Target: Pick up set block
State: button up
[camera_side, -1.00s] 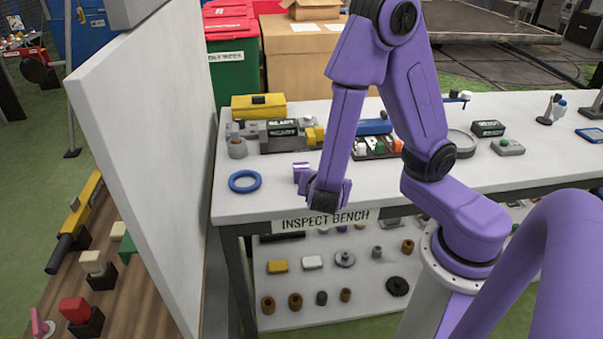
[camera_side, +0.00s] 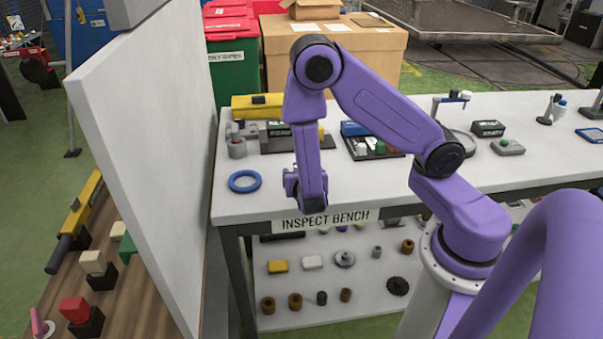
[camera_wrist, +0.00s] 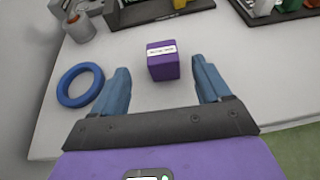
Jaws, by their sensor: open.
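The set block (camera_wrist: 163,66), a small purple block with a white label on top, stands on the white bench in the wrist view. My gripper (camera_wrist: 160,84) is open, with its two blue fingers apart. In the picture the block sits between and slightly beyond the fingertips, with a gap on each side. I cannot tell how high the fingers are above the bench. In the side view my gripper (camera_side: 290,185) is low over the front left of the inspect bench (camera_side: 236,208).
A blue ring (camera_side: 244,181) lies left of my gripper; it also shows in the wrist view (camera_wrist: 80,85). A grey cylinder (camera_side: 237,148) and a yellow case (camera_side: 258,107) stand behind. A white panel (camera_side: 150,150) rises at the bench's left edge.

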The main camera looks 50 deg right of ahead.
jog(key=shift+r+x, duration=0.15)
jog(key=shift+x, duration=1.7)
jog(key=shift+r+x, duration=0.15)
jog(key=shift+x, duration=1.75)
jog(key=shift+d, duration=0.15)
jog(key=c, duration=1.3)
jog(key=shift+r, duration=0.2)
